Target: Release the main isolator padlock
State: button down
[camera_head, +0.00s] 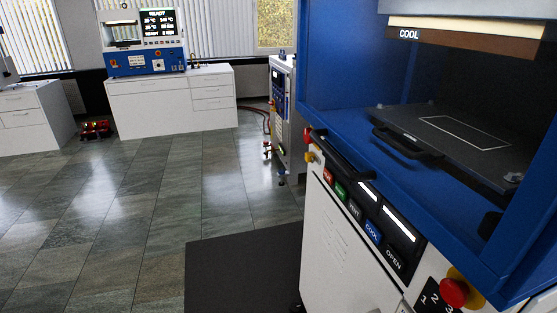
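No padlock can be made out for certain. A blue and white press (345,225) fills the right side, close to me. On its front left corner is a small red and yellow fitting (309,143); it is too small to tell whether it is an isolator or carries a padlock. A red mushroom button on a yellow base (453,292) sits low on the press front, beside a black panel numbered 1, 2, 3 (432,298). My gripper is not in view.
The press has labelled buttons (354,210), a front handle (342,157) and a black platen (450,140) under a COOL sign. A dark mat (240,270) lies before it. A second machine (283,110), white benches (170,100) and a benchtop press (145,45) stand behind.

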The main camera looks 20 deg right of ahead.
aim_at(309, 157)
jog(key=i+j, duration=0.65)
jog(key=j, duration=0.25)
jog(key=i+j+z, duration=0.1)
jog(key=i+j, duration=0.55)
jog(key=j, duration=0.25)
jog(key=i+j, duration=0.2)
jog(key=i, duration=0.2)
